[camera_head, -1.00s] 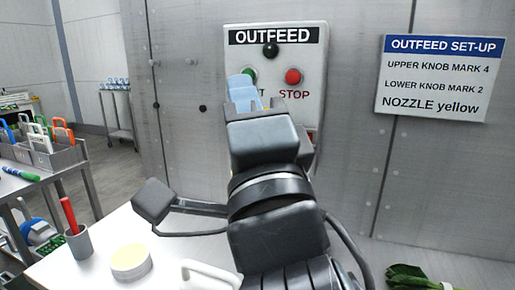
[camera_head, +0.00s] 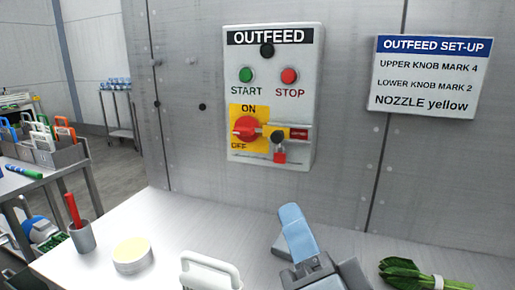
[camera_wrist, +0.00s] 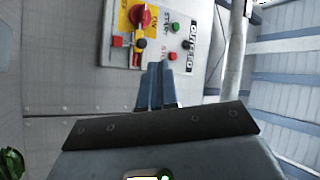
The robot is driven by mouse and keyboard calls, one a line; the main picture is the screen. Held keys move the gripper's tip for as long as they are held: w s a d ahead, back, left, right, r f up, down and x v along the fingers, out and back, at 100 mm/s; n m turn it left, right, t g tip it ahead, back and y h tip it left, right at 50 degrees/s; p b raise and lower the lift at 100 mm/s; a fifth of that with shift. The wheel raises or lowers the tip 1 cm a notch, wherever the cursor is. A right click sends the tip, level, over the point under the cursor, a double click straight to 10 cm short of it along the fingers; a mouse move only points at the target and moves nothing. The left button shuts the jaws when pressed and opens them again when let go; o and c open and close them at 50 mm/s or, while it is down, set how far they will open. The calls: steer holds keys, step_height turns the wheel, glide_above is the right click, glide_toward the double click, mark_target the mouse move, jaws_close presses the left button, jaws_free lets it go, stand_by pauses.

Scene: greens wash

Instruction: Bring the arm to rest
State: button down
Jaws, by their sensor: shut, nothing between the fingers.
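My gripper (camera_head: 296,230) is low over the right part of the white table in the head view, its light-blue fingers pointing up and together, with nothing between them. In the wrist view the shut fingers (camera_wrist: 157,85) point toward the wall panel. The OUTFEED panel (camera_head: 311,100) is on the grey wall, up and left of my gripper and apart from it. It has a green START button (camera_head: 246,75), a red STOP button (camera_head: 289,76) and a red rotary switch (camera_head: 247,128) on a yellow plate.
The white table (camera_head: 185,220) carries a grey cup (camera_head: 83,238) with a red stick, a round pale-yellow-topped tub (camera_head: 132,255), a white handle (camera_head: 210,272) and leafy greens (camera_head: 405,273). A set-up sign (camera_head: 425,77) is on the wall. The table's middle is fairly clear.

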steer(key=s+d+f+n+g, duration=0.25)
steer(key=s+d+f, duration=0.35)
steer(key=f, duration=0.4)
steer(key=s+d+f+n+g+h, duration=0.1)
steer(key=s+d+f+n+h, duration=0.1)
steer(key=s, duration=0.6)
steer(key=s+d+f+n+g+h, duration=0.1)
steer(key=s+d+f, duration=0.3)
steer(key=s, duration=0.5)
steer(key=s+d+f+n+g+h, duration=0.2)
steer(key=s+d, duration=0.3)
steer(key=s, duration=0.4)
steer(key=shift+f+n+h, duration=0.3)
steer(key=shift+f+n, duration=0.25)
steer(key=shift+f, duration=0.25)
